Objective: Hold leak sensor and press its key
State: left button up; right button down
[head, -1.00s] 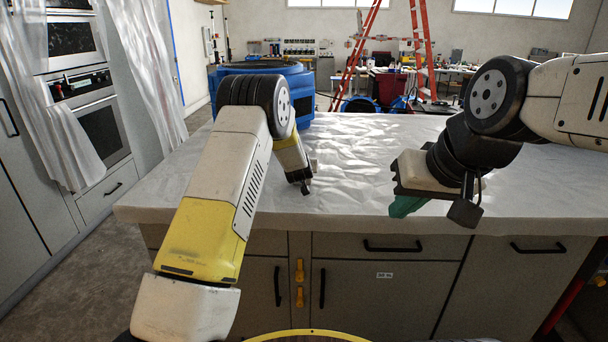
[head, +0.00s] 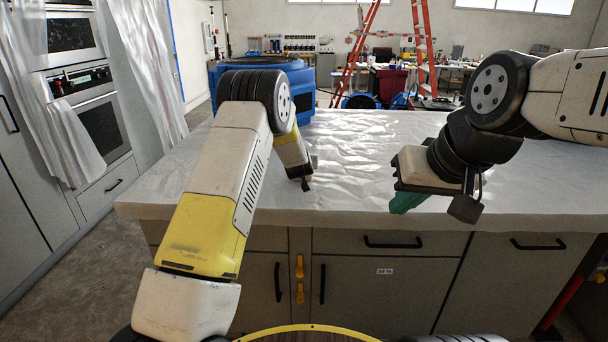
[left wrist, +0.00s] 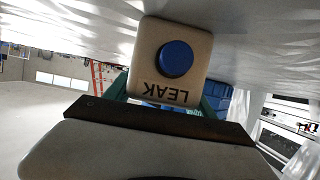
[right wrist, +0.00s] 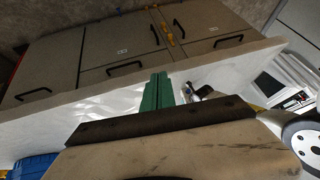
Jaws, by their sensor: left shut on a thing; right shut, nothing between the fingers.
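The leak sensor (left wrist: 186,75) is a small cream box with a round blue key (left wrist: 176,58) and the word LEAK on its face. In the left wrist view it sits between the green fingers of my left gripper (left wrist: 168,98), which is shut on it. In the head view my left gripper is mostly hidden behind its own arm, above the covered counter, and the sensor cannot be made out. My right gripper (head: 407,203) has green fingers and points down near the counter's front edge. In the right wrist view its fingers (right wrist: 157,91) are together and empty, apart from the sensor.
A counter (head: 350,150) with a wrinkled pale cover lies under both grippers. A blue round container (head: 308,92) stands behind my left arm. An orange ladder (head: 421,55) and a cluttered bench are farther back. The counter's middle between the arms is clear.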

jog(key=shift+w, duration=0.1)
dwell(0.6)
jog(key=w+a+f+m+g+y, duration=0.2)
jog(key=w+a+f+m+y, duration=0.25)
jog(key=w, duration=0.45)
jog(key=w+a+f+m+g+y, duration=0.1)
jog(key=w+a+m+y, duration=0.2)
jog(key=w+a+m, duration=0.35)
jog(key=w+d+f+m+t+y, duration=0.1)
jog(key=w+d+f+m+t, duration=0.1)
jog(key=w+f+m, duration=0.2)
jog(key=w+d+f+m+t+y, duration=0.1)
jog(key=w+f+m, duration=0.3)
jog(key=w, duration=0.6)
jog(key=w+d+f+m+t+y, duration=0.1)
jog(key=w+d+f+m+t, duration=0.2)
jog(key=w+m, duration=0.4)
jog(key=shift+w+d+f, duration=0.25)
jog(key=shift+d+f, duration=0.2)
jog(key=shift+f, duration=0.3)
jog(key=x, duration=1.3)
jog(key=shift+w+a+f, duration=0.1)
jog(key=shift+w+a, duration=0.25)
jog(key=shift+a, duration=0.05)
